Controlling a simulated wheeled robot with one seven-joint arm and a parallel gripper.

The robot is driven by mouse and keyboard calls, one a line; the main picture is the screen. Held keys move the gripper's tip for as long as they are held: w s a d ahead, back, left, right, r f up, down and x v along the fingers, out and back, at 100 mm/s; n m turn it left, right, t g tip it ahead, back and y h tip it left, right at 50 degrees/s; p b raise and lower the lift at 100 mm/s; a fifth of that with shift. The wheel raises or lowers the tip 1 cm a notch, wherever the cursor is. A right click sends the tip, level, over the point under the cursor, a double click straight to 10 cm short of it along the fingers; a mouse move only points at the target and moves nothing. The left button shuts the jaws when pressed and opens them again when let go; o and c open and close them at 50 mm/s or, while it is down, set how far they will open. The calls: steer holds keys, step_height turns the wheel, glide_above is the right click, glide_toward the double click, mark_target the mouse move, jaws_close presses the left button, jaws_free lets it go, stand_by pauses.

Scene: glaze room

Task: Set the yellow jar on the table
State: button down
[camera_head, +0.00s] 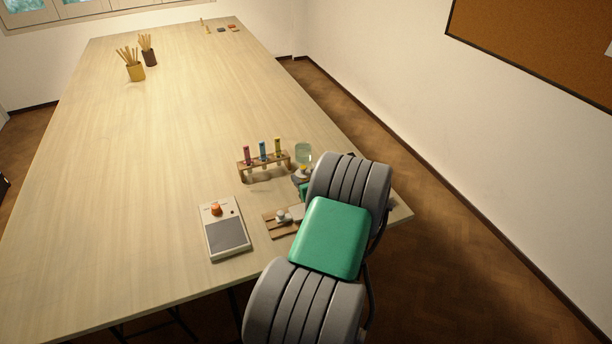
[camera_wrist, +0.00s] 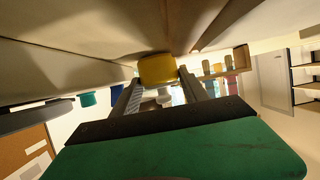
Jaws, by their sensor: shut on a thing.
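The yellow jar (camera_wrist: 158,69) shows in the wrist view between the two fingertips of my gripper (camera_wrist: 159,79). The gripper is shut on it. The wrist picture is turned over, with the pale table surface along its top. The jar is close to that surface, but I cannot tell whether it touches. In the head view my arm hides most of the gripper and jar, over the near right end of the table (camera_head: 130,200).
A wooden rack (camera_head: 265,172) with several colored tubes and a greenish glass vessel (camera_head: 303,152) stand close to my arm. A grey device with an orange knob (camera_head: 226,232) lies to the left. Brush pots (camera_head: 136,72) stand far back. The table's left and middle are clear.

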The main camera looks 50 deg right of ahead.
steer(key=shift+f, duration=0.15)
steer(key=c, duration=0.9)
jaws_free()
steer(key=shift+o, duration=0.2)
steer(key=shift+r, duration=0.25)
steer(key=b+v, duration=0.2)
steer(key=v, duration=1)
steer(key=w+a+y, duration=0.1)
steer(key=w+a, duration=0.1)
steer(key=w+a+n+y, duration=0.1)
steer(key=w+a, duration=0.1)
steer(key=w+a+n+y, duration=0.1)
steer(key=w+a, duration=0.1)
steer(key=shift+w+a+r, duration=0.25)
steer(key=shift+w+r, duration=0.15)
steer(key=w+a+r+n+g+y, duration=0.2)
steer(key=w+a+g, duration=0.1)
steer(key=a, duration=0.9)
steer(key=w+a+r+n+g+y, duration=0.2)
steer(key=a, duration=1)
steer(key=s+a+r+g, duration=0.2)
steer(key=s+a, duration=0.5)
steer(key=a, duration=0.4)
steer(key=shift+s+a+r, duration=0.3)
steer(key=shift+r, duration=0.55)
